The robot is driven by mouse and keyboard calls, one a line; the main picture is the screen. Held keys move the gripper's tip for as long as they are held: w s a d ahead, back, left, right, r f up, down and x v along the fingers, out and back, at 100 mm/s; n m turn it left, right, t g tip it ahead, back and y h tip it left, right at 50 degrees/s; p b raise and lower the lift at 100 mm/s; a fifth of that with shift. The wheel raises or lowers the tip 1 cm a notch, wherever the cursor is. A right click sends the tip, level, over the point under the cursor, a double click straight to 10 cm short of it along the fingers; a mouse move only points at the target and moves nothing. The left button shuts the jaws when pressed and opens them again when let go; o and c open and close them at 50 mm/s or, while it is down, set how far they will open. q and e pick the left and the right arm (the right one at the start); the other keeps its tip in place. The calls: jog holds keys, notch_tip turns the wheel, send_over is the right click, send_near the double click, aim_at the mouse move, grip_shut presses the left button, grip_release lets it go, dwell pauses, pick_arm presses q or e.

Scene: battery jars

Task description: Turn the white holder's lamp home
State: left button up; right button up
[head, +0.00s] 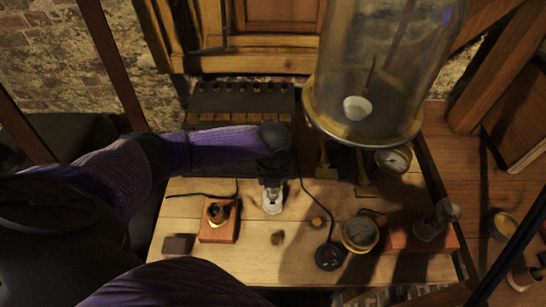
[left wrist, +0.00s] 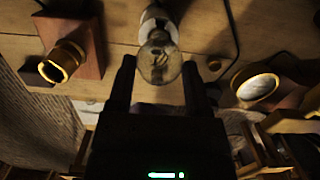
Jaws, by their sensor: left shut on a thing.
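The white holder (head: 272,205) stands upright on the wooden bench, below my left gripper (head: 272,183). It also shows in the left wrist view (left wrist: 155,14). The clear glass lamp (left wrist: 160,62) sits at the mouth of the holder, in line with it. My left gripper (left wrist: 160,72) is shut on the lamp's glass, one finger on each side. How deep the lamp's base sits in the holder is hidden. My right gripper is not in view.
A brass socket on a reddish block (head: 217,228) stands left of the holder. To the right are a black disc (head: 328,257), a brass gauge (head: 360,234) and a large glass bell jar (head: 385,60). A black slotted rack (head: 240,100) stands behind.

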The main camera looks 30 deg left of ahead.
pick_arm(q)
jog(key=m, duration=0.5)
jog(key=shift+m+h, duration=0.4)
jog(key=m+b, duration=0.1)
jog(key=m, duration=0.3)
jog(key=shift+m, duration=0.4)
jog(key=shift+m+h, duration=0.3)
jog(key=o, duration=1.1)
jog(key=shift+c, duration=0.2)
